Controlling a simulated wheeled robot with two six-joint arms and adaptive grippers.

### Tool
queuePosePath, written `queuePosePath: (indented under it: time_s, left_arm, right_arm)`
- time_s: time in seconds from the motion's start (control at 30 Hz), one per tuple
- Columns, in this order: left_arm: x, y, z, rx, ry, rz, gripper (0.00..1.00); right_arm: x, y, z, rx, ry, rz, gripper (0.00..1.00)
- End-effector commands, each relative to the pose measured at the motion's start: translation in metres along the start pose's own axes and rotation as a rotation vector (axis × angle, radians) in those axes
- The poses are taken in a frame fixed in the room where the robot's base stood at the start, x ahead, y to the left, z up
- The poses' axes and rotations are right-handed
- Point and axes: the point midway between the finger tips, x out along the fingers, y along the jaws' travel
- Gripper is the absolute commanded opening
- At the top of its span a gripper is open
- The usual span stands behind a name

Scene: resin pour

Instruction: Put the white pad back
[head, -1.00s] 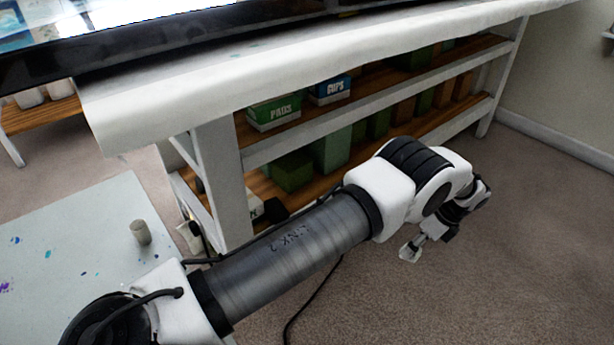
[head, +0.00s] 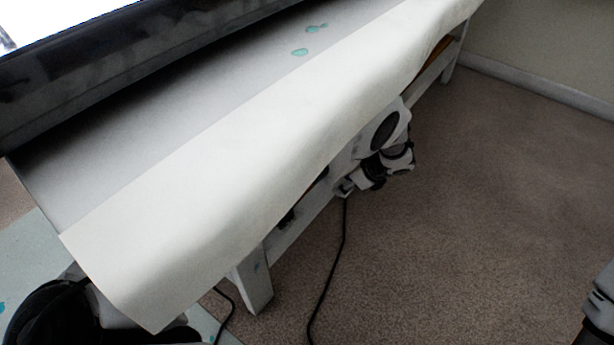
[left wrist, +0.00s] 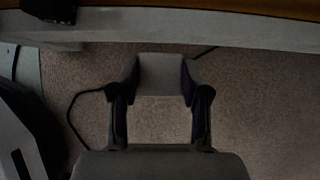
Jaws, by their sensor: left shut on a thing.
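The white pad (left wrist: 160,75) shows in the left wrist view as a pale grey block in shadow. My left gripper (left wrist: 160,82) is shut on it, with one finger at each side. In the head view my left gripper (head: 347,187) is low beside the workbench, just under the hanging edge of its cover. The pad is too small and shaded there to make out well. The green pads box seen earlier on the shelf is hidden behind the cover now.
The workbench's white cover (head: 250,170) hangs over its edge and hides most of the shelves. A shelf with a wooden surface (left wrist: 250,8) crosses the top of the left wrist view. A black cable (head: 330,270) lies on the carpet. The carpet at the right is clear.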

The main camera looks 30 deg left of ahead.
Motion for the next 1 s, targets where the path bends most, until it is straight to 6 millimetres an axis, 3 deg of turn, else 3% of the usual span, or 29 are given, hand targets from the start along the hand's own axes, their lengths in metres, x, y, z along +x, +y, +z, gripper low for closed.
queuePosePath:
  time_s: [0.03, 0.2, 0.4, 0.63, 0.7, 0.93, 0.97, 1.0]
  left_arm:
    - [0.016, -0.001, 0.01, -0.007, 0.002, 0.002, 0.08]
    - [0.051, -0.003, 0.052, -0.005, 0.002, 0.001, 0.08]
    - [0.072, -0.004, 0.084, -0.002, 0.002, 0.001, 0.08]
    - [0.102, -0.004, 0.066, 0.001, 0.002, 0.0, 0.08]
    - [0.101, -0.004, 0.066, 0.001, 0.003, -0.001, 0.03]
    - [0.101, -0.004, 0.066, 0.001, 0.003, 0.0, 0.02]
    - [0.101, -0.004, 0.066, 0.001, 0.003, 0.0, 0.53]
    - [0.101, -0.004, 0.066, 0.001, 0.003, 0.0, 0.67]
  right_arm:
    - [0.012, 0.0, 0.0, 0.0, 0.0, 0.0, 0.4]
    - [0.032, 0.0, 0.0, -0.001, 0.0, 0.0, 0.4]
    - [0.043, 0.0, 0.0, -0.001, 0.0, 0.0, 0.4]
    - [0.069, 0.001, 0.0, 0.0, 0.001, 0.0, 0.4]
    - [0.068, 0.001, 0.0, 0.001, 0.001, 0.0, 0.4]
    - [0.066, 0.001, -0.001, 0.001, 0.001, 0.0, 0.4]
    - [0.066, 0.001, -0.001, 0.001, 0.001, 0.0, 0.4]
    - [0.066, 0.001, -0.001, 0.001, 0.001, 0.0, 0.4]
